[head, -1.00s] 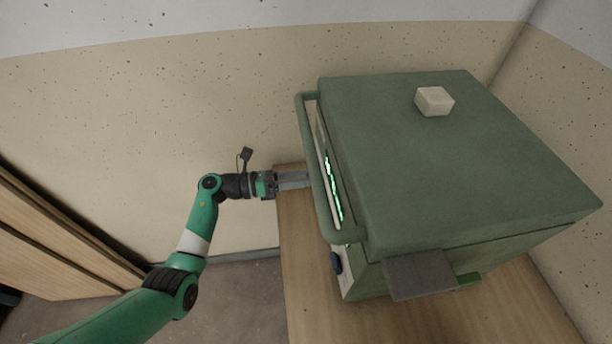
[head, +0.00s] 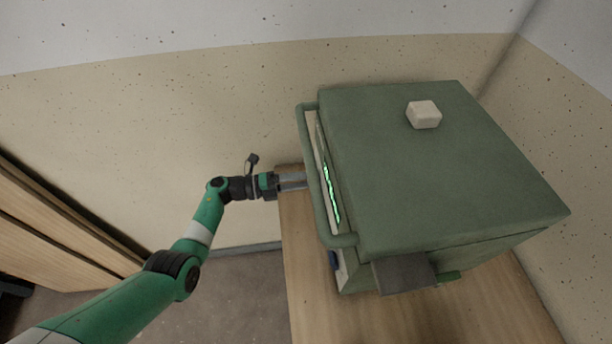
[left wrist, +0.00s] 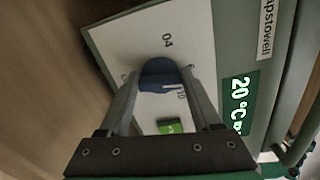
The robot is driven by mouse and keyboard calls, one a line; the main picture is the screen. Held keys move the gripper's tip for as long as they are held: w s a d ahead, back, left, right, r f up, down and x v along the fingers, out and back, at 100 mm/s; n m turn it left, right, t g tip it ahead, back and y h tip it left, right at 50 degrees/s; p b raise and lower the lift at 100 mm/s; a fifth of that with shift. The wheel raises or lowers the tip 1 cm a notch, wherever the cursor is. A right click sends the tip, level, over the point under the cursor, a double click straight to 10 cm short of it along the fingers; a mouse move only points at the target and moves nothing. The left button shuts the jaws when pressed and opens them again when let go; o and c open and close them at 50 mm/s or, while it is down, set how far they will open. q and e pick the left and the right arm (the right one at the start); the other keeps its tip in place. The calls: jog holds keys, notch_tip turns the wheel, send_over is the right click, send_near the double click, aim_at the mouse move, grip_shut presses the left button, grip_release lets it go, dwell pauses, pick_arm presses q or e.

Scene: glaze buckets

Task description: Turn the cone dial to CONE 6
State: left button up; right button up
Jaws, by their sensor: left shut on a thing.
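The green kiln (head: 440,170) stands on a wooden table, its control panel facing left. In the left wrist view the blue cone dial (left wrist: 158,70) sits on the white panel face (left wrist: 125,40). A white pointer line on it lies close to the printed "10". "04" is printed above the dial; a small mark at its right is hard to read. My left gripper (head: 305,181) reaches the panel from the left; its fingers (left wrist: 163,80) are shut on the dial's sides. In the head view the handle and lid edge hide the dial. My right gripper is not in view.
A green bar handle (head: 318,190) runs in front of the panel, close to my fingers. A green button (left wrist: 170,126) and a "20 °C" display (left wrist: 238,100) are near the dial. A pale block (head: 424,114) lies on the lid. A grey plate (head: 405,275) juts from the near side.

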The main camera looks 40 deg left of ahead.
pick_arm(q)
jog(key=shift+n+p, duration=0.3)
jog(key=shift+n, duration=0.7)
jog(key=o, duration=1.4)
jog(key=p+v, duration=0.2)
jog(key=v, duration=0.9)
jog(key=shift+s+a, duration=0.2)
jog(key=shift+s, duration=0.05)
